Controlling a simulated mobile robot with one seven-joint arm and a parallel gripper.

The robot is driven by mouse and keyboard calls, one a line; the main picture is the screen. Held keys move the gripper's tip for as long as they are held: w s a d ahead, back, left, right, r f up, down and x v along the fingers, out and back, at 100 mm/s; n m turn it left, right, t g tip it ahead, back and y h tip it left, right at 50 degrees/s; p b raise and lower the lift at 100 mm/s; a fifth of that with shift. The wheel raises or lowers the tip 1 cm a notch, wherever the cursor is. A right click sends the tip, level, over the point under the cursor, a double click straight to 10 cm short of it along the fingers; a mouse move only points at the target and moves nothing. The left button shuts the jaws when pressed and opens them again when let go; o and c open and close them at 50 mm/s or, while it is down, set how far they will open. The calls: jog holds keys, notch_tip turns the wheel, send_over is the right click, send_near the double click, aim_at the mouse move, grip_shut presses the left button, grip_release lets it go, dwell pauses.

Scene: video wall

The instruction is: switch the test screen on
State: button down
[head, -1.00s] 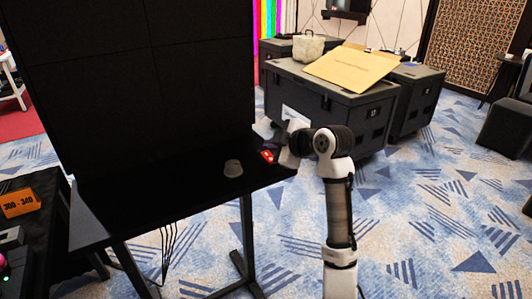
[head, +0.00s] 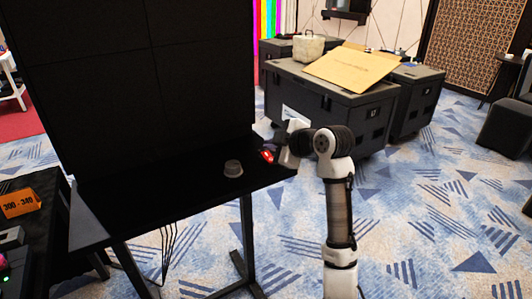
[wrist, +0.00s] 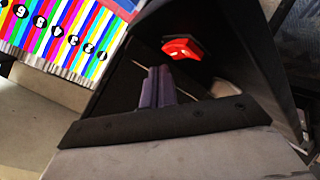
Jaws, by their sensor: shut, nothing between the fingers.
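A large black panel (head: 120,90) stands behind the black table (head: 185,190) in the head view, with no picture on it. A screen with bright color bars stands behind it at the top (head: 275,18); color bars with numbers also fill the upper left of the wrist view (wrist: 60,32). I cannot tell which is the test screen. A red switch-like part with pale marks (wrist: 182,48) shows beyond and right of my fingertips; a red spot shows beside my gripper in the head view (head: 267,155). My gripper (wrist: 157,75) is shut and empty. Contact is unclear.
A small grey round object (head: 233,168) sits on the table. Black cases (head: 330,105) stand behind my arm, one bearing a cardboard sheet (head: 352,65). An orange label (head: 20,202) lies at the left. Patterned carpet (head: 430,220) is clear at the right.

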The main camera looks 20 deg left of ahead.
jog(key=shift+f, duration=0.1)
dwell(0.3)
jog(key=shift+w+a+f+b, duration=0.1)
jog(key=shift+f+b, duration=0.2)
jog(key=shift+a+f, duration=0.1)
jog(key=shift+f, duration=0.3)
dwell(0.6)
jog(key=shift+r, duration=0.1)
jog(key=shift+d+r, duration=0.2)
jog(key=shift+r, duration=0.55)
jog(key=r+p, duration=0.2)
jog(key=r, duration=0.1)
jog(key=s+d+r+p, duration=0.1)
jog(key=shift+s+d+r+p, duration=0.1)
jog(key=shift+r+p, duration=0.2)
jog(key=shift+r, duration=0.05)
dwell(0.4)
